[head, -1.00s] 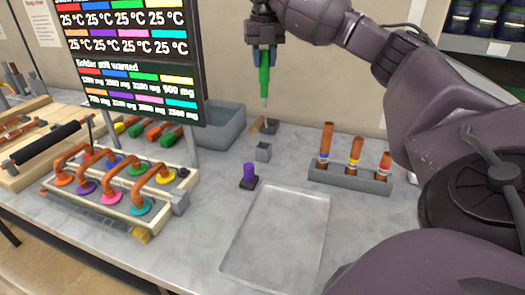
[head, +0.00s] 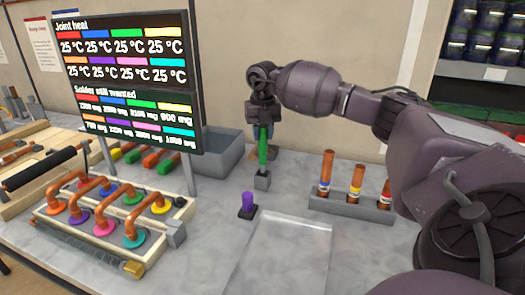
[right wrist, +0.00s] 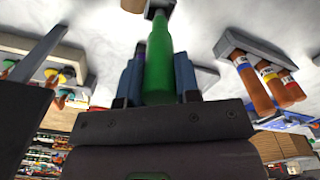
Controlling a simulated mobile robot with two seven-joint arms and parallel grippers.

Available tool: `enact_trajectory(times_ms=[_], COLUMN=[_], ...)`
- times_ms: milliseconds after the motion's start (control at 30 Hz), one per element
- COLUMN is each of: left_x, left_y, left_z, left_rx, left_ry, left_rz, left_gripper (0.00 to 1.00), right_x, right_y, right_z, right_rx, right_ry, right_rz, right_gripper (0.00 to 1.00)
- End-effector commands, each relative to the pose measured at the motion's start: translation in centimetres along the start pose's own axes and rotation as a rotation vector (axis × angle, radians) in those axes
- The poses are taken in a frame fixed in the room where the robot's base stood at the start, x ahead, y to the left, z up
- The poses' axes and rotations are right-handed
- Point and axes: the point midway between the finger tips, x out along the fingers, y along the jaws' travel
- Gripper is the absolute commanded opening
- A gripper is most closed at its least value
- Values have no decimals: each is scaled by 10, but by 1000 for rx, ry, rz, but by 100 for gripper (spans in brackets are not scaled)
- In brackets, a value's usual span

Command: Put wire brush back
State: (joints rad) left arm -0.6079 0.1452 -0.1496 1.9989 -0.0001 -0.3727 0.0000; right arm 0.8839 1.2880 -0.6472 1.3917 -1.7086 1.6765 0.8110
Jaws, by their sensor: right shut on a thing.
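The wire brush (head: 263,152) has a green handle and stands about upright, brush end down. My right gripper (head: 264,134) is shut on its handle; the blue fingers also grip it in the right wrist view (right wrist: 158,75). The small grey block holder (head: 262,181) is directly under the brush. The brush's lower end meets the top of the holder, and its tip is hidden, seemingly inside it. In the right wrist view the green handle (right wrist: 158,60) runs to the grey holder (right wrist: 158,5). My left gripper is not in view.
A purple-topped item (head: 248,201) stands just left of the holder. A grey rack (head: 350,206) with copper tubes is to the right. A clear tray (head: 285,255) lies in front. A grey bin (head: 222,153), a screen (head: 130,85) and a copper-pipe fixture (head: 110,225) are left.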

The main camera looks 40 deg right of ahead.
Motion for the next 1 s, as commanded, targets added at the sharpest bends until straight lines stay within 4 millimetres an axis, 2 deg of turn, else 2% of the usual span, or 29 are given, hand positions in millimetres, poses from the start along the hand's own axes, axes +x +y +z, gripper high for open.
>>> enact_trajectory(times_ms=[100,333,600,967,1000], left_x=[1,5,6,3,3], left_y=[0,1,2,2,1], left_z=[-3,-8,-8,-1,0], left_rx=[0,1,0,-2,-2], left_ry=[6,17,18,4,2], left_rz=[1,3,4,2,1], left_gripper=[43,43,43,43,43], right_x=[12,26,58,61,61], right_y=[0,0,0,0,0], right_z=[0,0,0,0,0], right_rx=[0,0,0,0,0], right_ry=[0,1,0,-1,-1], right_rz=[1,0,1,0,0], right_gripper=[7,7,7,7,33])
